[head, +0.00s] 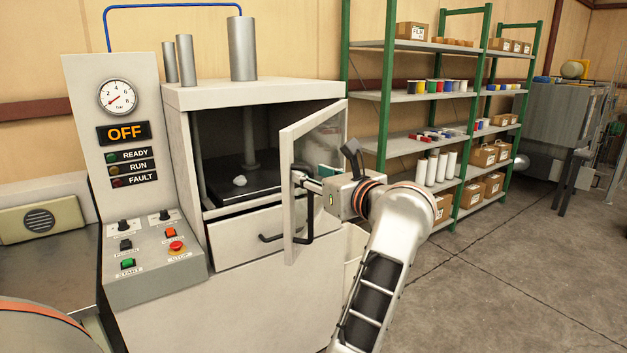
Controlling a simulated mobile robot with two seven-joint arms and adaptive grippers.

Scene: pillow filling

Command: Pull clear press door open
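The press (268,280) stands in the middle, with its chamber open at the front. Its clear door (321,142), a pale frame around a see-through pane, stands swung out on its right-side hinge. A dark curved handle (309,212) is on the door's free edge.
A control panel (140,190) with a gauge, an OFF display and buttons is left of the press. A drawer with a dark handle (270,238) is below the chamber. A green-posted shelf (430,95) stands behind to the right. The floor at right is clear.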

